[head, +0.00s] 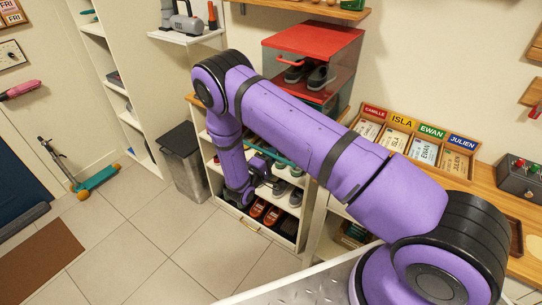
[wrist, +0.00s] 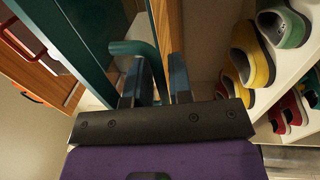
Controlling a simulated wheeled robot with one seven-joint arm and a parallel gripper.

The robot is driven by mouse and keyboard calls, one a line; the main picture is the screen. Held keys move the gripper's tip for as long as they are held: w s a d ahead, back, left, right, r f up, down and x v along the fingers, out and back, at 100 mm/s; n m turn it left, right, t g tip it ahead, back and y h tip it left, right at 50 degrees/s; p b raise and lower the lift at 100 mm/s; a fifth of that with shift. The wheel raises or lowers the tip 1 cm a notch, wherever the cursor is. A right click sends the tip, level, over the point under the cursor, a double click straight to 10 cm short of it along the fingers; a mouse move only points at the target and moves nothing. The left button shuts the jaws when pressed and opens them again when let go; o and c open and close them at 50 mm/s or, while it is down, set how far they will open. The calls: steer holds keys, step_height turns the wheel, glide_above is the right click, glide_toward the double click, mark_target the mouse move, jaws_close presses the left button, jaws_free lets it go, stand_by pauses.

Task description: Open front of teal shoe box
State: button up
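The teal shoe box (head: 332,104) stands under a red box on the cabinet and is mostly hidden behind my purple arm. A teal strip (head: 284,160) shows past the arm, in front of the shelves. In the wrist view, the box's teal frame (wrist: 88,38) edges a dark panel, and a curved teal handle (wrist: 135,47) juts out from it. My gripper (wrist: 154,82) has one finger on each side of the handle's near end. I cannot tell whether the fingers press on it. The fingertips are hidden in the head view.
Open shelves with several pairs of shoes (head: 272,215) lie below, close to my gripper. A grey bin (head: 184,150) stands left of the cabinet. A name-card tray (head: 455,163) sits at right. The tiled floor in front is clear.

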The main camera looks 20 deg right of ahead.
jaws_close()
steer(key=shift+s+a+r+g+y, duration=0.15)
steer(key=shift+r+g+y, duration=0.2)
steer(key=shift+r, duration=0.75)
jaws_free()
